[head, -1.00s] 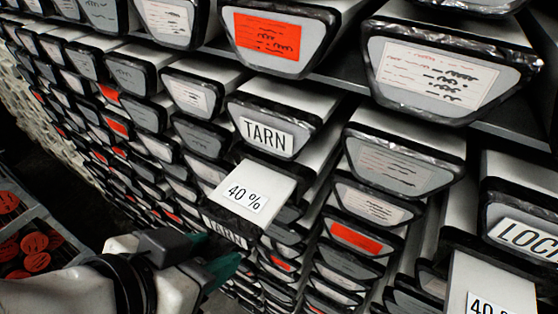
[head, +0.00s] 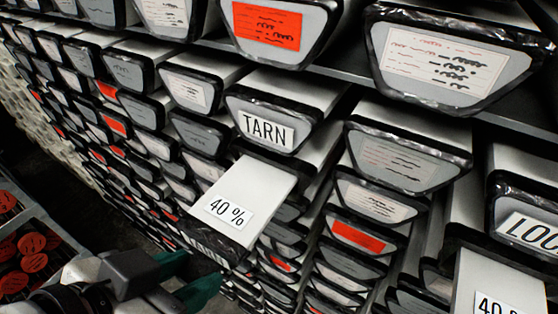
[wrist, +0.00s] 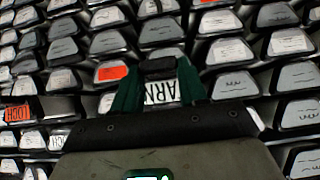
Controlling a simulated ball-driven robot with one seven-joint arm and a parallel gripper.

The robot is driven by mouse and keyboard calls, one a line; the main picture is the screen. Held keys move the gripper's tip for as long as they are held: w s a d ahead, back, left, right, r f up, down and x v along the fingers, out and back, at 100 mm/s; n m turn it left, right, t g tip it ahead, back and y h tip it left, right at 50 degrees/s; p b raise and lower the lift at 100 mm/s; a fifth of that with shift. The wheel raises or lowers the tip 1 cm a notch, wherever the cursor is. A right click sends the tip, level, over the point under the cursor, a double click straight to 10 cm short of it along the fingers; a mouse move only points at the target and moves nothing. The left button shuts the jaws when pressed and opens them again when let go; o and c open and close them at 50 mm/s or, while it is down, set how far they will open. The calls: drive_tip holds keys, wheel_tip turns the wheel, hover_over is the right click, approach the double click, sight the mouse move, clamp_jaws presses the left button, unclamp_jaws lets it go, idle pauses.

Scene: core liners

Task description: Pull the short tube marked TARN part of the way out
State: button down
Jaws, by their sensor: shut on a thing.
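The short tube marked TARN (head: 255,190) sticks out of the stack in the head view, with a "40 %" label on its pale top and its marked end face partly hidden. My gripper (head: 190,278) is at that end face, its green fingers shut on the tube. In the wrist view the fingers (wrist: 160,80) stand on either side of the face, whose white label (wrist: 162,92) shows part of the name. A second tube end marked TARN (head: 267,131) sits just above and is set further back.
Tube ends fill the rack closely on all sides. A tube marked LOC... (head: 530,230) and another pale top with a "40" label (head: 500,275) jut out at right.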

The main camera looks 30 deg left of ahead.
drive_tip(key=shift+s+a+b, duration=0.15)
drive_tip(key=shift+s+b, duration=0.55)
drive_tip(key=shift+s, duration=1.45)
drive_tip(key=c, duration=0.5)
unclamp_jaws()
